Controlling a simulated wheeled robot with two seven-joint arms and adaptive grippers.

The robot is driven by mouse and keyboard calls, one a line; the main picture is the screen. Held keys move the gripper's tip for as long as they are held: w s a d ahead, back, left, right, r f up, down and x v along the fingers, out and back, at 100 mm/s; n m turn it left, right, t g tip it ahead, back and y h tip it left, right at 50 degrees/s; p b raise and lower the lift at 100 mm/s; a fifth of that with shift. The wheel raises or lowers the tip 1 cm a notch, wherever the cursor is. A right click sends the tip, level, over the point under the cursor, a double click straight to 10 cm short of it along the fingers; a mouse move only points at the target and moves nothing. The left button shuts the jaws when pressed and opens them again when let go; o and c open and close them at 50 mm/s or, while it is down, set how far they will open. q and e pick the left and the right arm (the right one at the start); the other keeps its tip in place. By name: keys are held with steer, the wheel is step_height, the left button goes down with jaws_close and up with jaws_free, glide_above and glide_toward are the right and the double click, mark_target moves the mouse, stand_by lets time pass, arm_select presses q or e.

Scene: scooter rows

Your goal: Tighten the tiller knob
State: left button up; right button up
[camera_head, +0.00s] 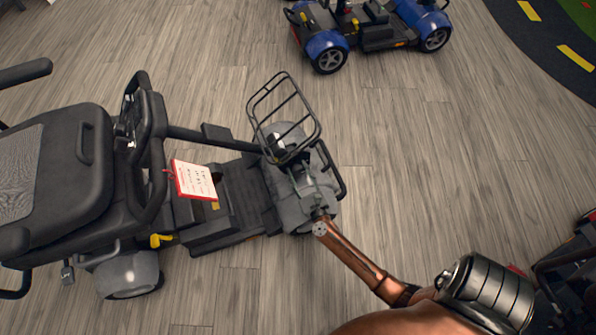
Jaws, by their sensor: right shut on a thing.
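A grey mobility scooter (297,208) stands on the floor at left and centre, with its black seat (62,165) at the left. Its tiller (205,138) is folded back low toward the seat, with the handlebars (150,140) at its end. My right gripper (320,218) reaches in from the lower right and is shut at the scooter's front end, below the basket. The tiller knob is mostly hidden at the jaws, and its shape cannot be made out. My left gripper is not in view.
A black wire basket (284,112) stands above the scooter's front, close to my right gripper. A white and red tag (194,180) hangs near the handlebars. A blue scooter (328,48) stands at the top. Another dark vehicle shows at the right edge. Wooden floor (440,150) is clear at right of centre.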

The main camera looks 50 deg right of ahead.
stand_by(0.3)
steer(key=o, duration=1.2)
steer(key=v, duration=1.2)
steer(key=shift+a, duration=0.1)
